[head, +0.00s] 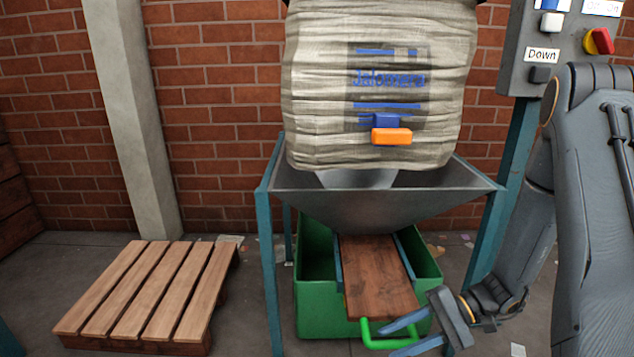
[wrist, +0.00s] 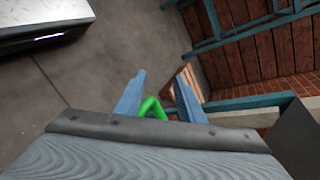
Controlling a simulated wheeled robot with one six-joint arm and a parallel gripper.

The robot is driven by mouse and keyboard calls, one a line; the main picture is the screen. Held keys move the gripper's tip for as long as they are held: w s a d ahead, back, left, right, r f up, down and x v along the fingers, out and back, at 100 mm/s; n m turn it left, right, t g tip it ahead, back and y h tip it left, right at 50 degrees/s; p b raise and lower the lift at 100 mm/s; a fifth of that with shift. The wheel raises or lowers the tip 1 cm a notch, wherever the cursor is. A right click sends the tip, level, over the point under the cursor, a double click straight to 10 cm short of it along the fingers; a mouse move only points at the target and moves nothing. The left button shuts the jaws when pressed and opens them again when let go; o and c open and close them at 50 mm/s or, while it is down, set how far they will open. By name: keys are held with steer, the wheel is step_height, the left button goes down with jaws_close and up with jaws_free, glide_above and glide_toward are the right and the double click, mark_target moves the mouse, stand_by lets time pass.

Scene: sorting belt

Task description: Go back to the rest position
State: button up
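My gripper (head: 390,340) is low at the right of the picture, by the front of the hopper stand. Its two blue fingers are apart. They are beside the green handle (head: 368,337) of the wooden slide board (head: 375,280). In the wrist view the green handle (wrist: 152,106) shows between the open fingers (wrist: 160,85), nearer the left one. The fingers do not close on it. I cannot tell whether either finger touches it. My arm comes down from the right side.
A grey hopper (head: 390,200) on a teal frame (head: 268,260) stands over a green bin (head: 315,310). A large bulk bag (head: 320,100) hangs above. A wooden pallet (head: 150,290) lies at left. A control box (head: 515,75) is at upper right, near my arm.

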steer(key=s+a+r+n+t+h, duration=0.1)
steer(key=s+a+r+n+h, duration=1.1)
steer(key=s+a+r, duration=0.45)
steer(key=d+r+m+p, duration=0.3)
steer(key=d+r+p, duration=0.5)
steer(key=r+p, duration=0.3)
steer(key=d+r+m+h+p, duration=0.1)
steer(key=d+r+m+p, duration=0.2)
steer(key=d+r+p, duration=0.6)
step_height(320, 180, up, 3)
steer(key=p, duration=0.5)
steer(key=shift+w+d+p, duration=0.15)
steer(key=shift+w+p, duration=0.2)
